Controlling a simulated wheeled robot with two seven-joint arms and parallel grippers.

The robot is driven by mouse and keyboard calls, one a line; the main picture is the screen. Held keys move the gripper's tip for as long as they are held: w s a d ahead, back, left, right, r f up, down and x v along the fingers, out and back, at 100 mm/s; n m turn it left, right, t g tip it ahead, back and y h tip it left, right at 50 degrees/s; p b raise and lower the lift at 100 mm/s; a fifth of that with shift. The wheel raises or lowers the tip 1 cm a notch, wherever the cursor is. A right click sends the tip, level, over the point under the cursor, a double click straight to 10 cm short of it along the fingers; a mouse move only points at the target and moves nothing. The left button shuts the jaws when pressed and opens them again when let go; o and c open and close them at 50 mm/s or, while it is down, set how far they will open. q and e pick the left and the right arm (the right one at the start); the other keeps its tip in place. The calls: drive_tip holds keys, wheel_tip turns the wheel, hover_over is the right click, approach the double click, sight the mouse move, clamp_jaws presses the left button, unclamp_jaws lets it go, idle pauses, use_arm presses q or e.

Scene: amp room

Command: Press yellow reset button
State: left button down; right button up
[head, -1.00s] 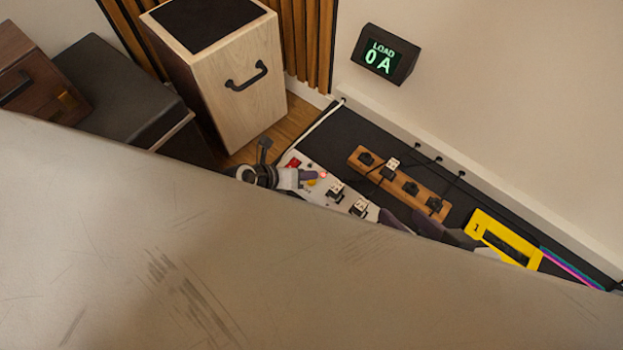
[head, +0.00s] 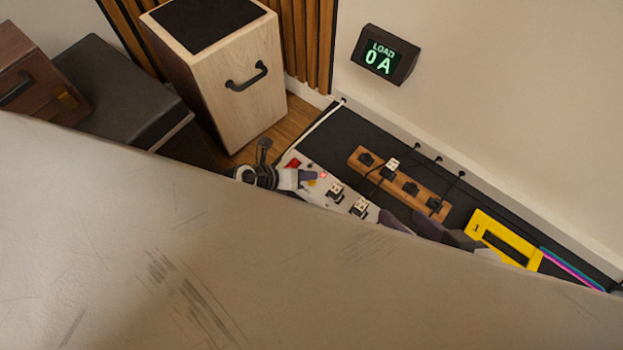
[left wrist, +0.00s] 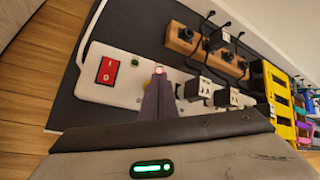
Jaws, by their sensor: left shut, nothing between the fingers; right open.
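A white power strip (head: 347,201) lies on the black mat, with a red rocker switch (head: 294,163) at its far end. The yellow button (head: 311,183) is a small patch, mostly covered by my left gripper (head: 312,175). The left gripper is shut and empty over the strip; contact cannot be told. My right gripper (head: 408,222) is open at the strip's near end.
A wooden socket block (head: 398,186) with several black plugs lies beside the strip, cables running to the wall. A yellow frame (head: 503,240) lies at the right. A wall display (head: 385,54) reads LOAD 0 A. A large brown surface fills the foreground and hides much below.

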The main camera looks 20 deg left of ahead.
use_arm(q)
drive_tip(key=shift+f, duration=0.1)
use_arm(e)
drive_tip(key=shift+f, duration=0.1)
idle(0.5)
use_arm(q)
drive_tip(key=shift+f+b, duration=0.3)
use_arm(e)
drive_tip(key=shift+f, duration=0.15)
use_arm(q)
drive_tip(key=shift+f+b, duration=0.35)
drive_tip(key=shift+f, duration=0.15)
idle(0.6)
drive_tip(key=shift+r, duration=0.1)
drive_tip(key=shift+r+p, duration=0.65)
drive_tip(key=shift+p, duration=0.25)
drive_tip(key=shift+r, duration=0.1)
use_arm(e)
drive_tip(key=shift+r, duration=0.65)
